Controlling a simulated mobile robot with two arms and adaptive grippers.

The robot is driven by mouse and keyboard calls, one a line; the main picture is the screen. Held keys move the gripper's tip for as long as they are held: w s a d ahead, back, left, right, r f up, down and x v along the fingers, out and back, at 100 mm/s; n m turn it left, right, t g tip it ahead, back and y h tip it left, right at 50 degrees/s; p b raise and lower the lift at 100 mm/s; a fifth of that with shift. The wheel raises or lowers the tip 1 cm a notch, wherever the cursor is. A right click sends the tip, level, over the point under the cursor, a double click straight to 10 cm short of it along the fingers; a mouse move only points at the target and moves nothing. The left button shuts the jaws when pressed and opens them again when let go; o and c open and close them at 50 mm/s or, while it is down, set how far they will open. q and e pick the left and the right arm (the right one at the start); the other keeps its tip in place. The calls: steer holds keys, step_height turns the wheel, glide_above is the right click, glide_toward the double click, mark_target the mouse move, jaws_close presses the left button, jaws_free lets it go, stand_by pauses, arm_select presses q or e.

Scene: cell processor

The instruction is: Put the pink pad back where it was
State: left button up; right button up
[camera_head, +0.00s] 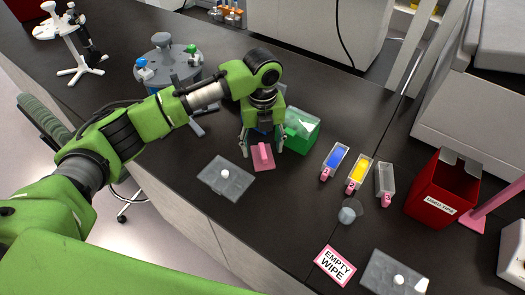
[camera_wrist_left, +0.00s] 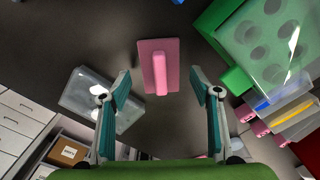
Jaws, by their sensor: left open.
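The pink pad (camera_head: 262,158) is a flat rectangle with a raised handle, lying on the black bench below my left gripper. In the left wrist view the pad (camera_wrist_left: 159,66) lies ahead of and between the fingers, its handle pointing toward the gripper. My left gripper (camera_head: 263,150) is open above the pad; in the wrist view its two teal fingertips (camera_wrist_left: 160,84) are apart with nothing held between them. A label card reading "EMPTY WIPE" with a pink border (camera_head: 335,266) lies at the front of the bench. My right gripper does not show.
A green rack (camera_head: 301,131) stands close right of the pad. A clear lidded tray (camera_head: 226,178) lies to its left. Blue (camera_head: 334,161) and yellow (camera_head: 359,174) cartridges, a red bin (camera_head: 440,190) and another clear tray (camera_head: 394,274) are to the right.

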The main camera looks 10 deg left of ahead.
mark_target(262, 150)
arm_select(q)
step_height(262, 150, up, 10)
steer(key=b, duration=0.2)
steer(key=shift+f, duration=0.1)
